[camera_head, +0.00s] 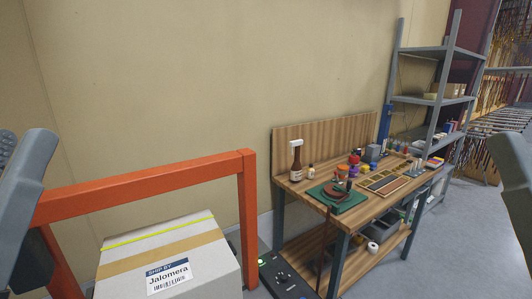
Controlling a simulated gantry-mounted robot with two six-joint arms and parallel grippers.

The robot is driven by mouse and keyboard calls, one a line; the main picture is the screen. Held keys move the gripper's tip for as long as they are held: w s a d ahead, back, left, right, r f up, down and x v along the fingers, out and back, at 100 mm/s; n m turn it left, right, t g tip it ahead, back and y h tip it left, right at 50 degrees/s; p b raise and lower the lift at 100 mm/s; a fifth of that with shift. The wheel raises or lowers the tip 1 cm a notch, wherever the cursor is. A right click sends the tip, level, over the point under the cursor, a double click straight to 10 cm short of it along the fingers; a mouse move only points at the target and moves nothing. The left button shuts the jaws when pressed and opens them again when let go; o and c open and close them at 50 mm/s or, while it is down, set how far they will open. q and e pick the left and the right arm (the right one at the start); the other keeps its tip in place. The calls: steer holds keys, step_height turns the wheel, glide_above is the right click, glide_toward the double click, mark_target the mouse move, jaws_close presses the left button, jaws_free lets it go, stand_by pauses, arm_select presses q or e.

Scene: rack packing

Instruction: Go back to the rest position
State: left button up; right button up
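My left arm comes in at the left edge, and only a grey part of its end (28,190) shows, with a darker piece beside it. My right arm shows only as a grey part (512,185) cut off by the right edge. Both stand raised and roughly mirror each other. I cannot make out the fingertips of either gripper, nor whether they are open or shut. Nothing held shows at either one.
A wooden workbench (362,208) with bottles, tools and trays stands by the wall. A grey shelf rack (432,102) is at right. Grey floor (445,250) is clear at lower right.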

step_height(320, 180, up, 38)
steer(key=p, duration=3.8)
